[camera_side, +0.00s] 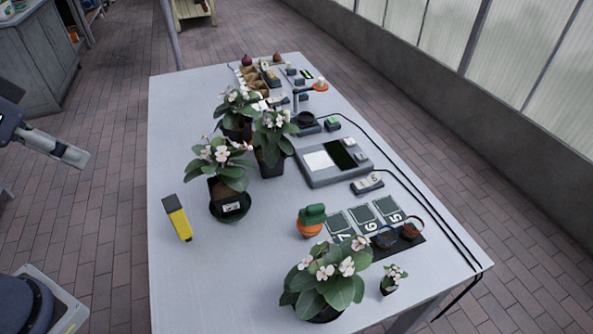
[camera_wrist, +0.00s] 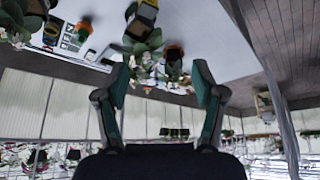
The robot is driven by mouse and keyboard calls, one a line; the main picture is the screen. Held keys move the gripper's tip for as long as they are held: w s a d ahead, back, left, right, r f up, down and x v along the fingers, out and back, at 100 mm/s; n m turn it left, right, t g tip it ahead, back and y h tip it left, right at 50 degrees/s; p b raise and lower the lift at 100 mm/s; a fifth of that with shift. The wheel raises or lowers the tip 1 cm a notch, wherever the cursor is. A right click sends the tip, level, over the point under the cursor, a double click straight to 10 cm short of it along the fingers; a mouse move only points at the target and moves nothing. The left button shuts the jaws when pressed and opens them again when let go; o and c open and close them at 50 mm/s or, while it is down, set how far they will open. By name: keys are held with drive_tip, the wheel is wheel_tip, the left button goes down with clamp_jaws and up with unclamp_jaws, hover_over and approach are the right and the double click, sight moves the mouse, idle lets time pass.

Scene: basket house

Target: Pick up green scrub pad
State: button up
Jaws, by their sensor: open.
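A green block-like piece (camera_side: 313,213) rests on a round orange thing (camera_side: 309,229) near the middle of the table; it looks like the green scrub pad, but I cannot be sure. A small orange thing (camera_wrist: 83,31) shows at upper left in the wrist view, too small to tell if it is the same one. My gripper (camera_wrist: 160,88) shows in the wrist view with two teal-padded fingers spread wide and nothing between them. In the side view, part of my arm is at the left edge, off the table and well apart from the green piece.
Potted plants with pale flowers stand at the table's middle (camera_side: 231,180) and front (camera_side: 325,284). Numbered dark cards (camera_side: 365,218) and a grey device (camera_side: 333,162) lie at right. The table's (camera_side: 185,290) front left is bare.

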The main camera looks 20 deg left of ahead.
drive_tip(key=w+d+r+m+t, duration=0.25)
drive_tip(key=w+r, duration=0.25)
drive_tip(key=w, duration=0.4)
drive_tip(key=m+g+h, duration=0.3)
drive_tip(key=m+g, duration=0.2)
drive_tip(key=m, duration=0.1)
hover_over(311, 207)
drive_tip(key=s+a, duration=0.4)
wheel_tip(311, 207, down, 19)
drive_tip(key=shift+t, duration=0.25)
drive_tip(key=x, duration=1)
drive_tip(key=shift+w, duration=0.15)
drive_tip(key=shift+s+d+x, duration=0.1)
drive_tip(key=shift+s+x, duration=0.05)
drive_tip(key=shift+x, duration=1.35)
drive_tip(key=shift+s+d+x, duration=0.1)
drive_tip(key=shift+x, duration=1.45)
drive_tip(key=shift+c, duration=0.4)
